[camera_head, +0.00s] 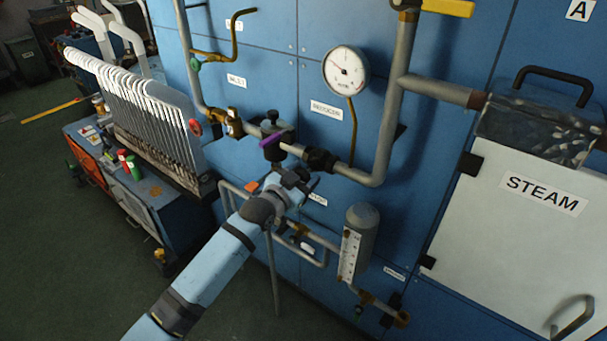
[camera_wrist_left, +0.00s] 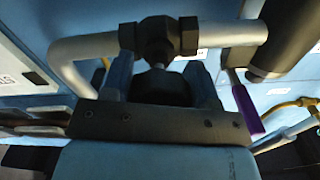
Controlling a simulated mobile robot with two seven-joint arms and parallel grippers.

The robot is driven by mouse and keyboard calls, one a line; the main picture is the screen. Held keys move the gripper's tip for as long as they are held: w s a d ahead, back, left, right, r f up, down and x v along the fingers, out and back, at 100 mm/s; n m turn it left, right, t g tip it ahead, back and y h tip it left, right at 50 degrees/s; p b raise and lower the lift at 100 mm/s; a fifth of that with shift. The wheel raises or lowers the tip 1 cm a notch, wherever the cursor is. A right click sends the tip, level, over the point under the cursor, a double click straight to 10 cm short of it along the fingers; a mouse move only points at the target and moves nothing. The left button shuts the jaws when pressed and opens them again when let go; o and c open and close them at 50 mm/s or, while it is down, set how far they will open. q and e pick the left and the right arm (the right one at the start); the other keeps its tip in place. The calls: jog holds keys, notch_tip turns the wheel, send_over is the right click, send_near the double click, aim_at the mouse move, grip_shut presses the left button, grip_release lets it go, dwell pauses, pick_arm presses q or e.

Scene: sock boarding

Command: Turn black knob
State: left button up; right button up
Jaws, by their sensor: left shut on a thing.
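The black knob (camera_wrist_left: 160,86) shows in the left wrist view, below a black pipe fitting (camera_wrist_left: 156,36) and between the two fingers of my left gripper (camera_wrist_left: 160,82). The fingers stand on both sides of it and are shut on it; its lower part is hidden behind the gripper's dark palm. In the head view my left gripper (camera_head: 297,182) is just below the black fitting (camera_head: 318,158) on the grey pipe; the knob itself is hard to make out there. My right gripper is not in view.
A black valve body with a purple handle (camera_head: 272,140) sits left of the fitting, close to my gripper. A pressure gauge (camera_head: 346,71) is above. A flow meter (camera_head: 350,255) and thin grey pipes are below. A white steam door (camera_head: 510,235) is at right.

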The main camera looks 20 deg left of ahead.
pick_arm(q)
jog(key=m+p, duration=0.2)
jog(key=m, duration=0.2)
jog(key=shift+a+r, duration=0.1)
jog(key=shift+r, duration=0.05)
jog(key=m+p, duration=0.1)
jog(key=m, duration=0.2)
jog(key=m+p, duration=0.1)
jog(key=m, duration=0.1)
jog(key=shift+m, duration=0.4)
jog(key=shift+r+m, duration=0.1)
jog(key=shift+m, duration=0.8)
jog(key=m, duration=0.3)
jog(key=shift+w+a+r+m+p, duration=0.1)
jog(key=shift+m+p, duration=0.2)
jog(key=shift+p, duration=0.1)
jog(key=m, duration=0.4)
jog(key=shift+m+p, duration=0.3)
jog(key=m, duration=0.4)
jog(key=shift+r+p, duration=0.1)
jog(key=shift+p, duration=0.25)
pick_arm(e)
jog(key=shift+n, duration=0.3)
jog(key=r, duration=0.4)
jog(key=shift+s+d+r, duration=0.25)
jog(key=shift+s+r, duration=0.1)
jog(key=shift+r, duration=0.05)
pick_arm(q)
jog(key=shift+m, duration=0.3)
